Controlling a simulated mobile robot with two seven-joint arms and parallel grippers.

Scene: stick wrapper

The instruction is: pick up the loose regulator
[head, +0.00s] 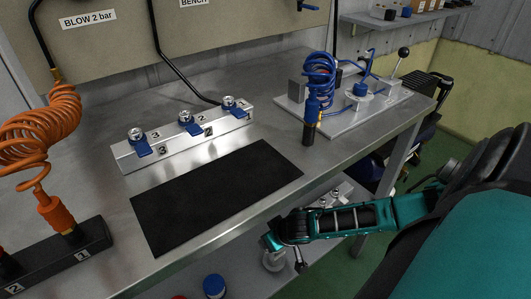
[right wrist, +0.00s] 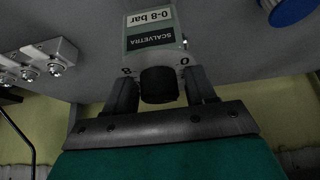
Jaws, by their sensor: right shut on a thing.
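The regulator (right wrist: 150,30) shows in the right wrist view as a grey body with a black knob and a label reading "SCALVETRA 0-8 bar". My right gripper (right wrist: 160,88) is shut on it, with one finger on each side of the black knob. In the head view my right gripper (head: 272,241) is low, just past the bench's front edge, above the lower shelf. The regulator is mostly hidden there by the gripper, and I cannot tell whether it touches the shelf. My left gripper is not in view.
A black mat (head: 215,195) lies bare on the steel bench. Behind it stands a manifold (head: 185,137) with three blue-levered valves. A plate with a blue coil hose (head: 319,80) is at the back right. An orange coil hose (head: 42,125) hangs left. A blue-topped item (head: 214,286) is below.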

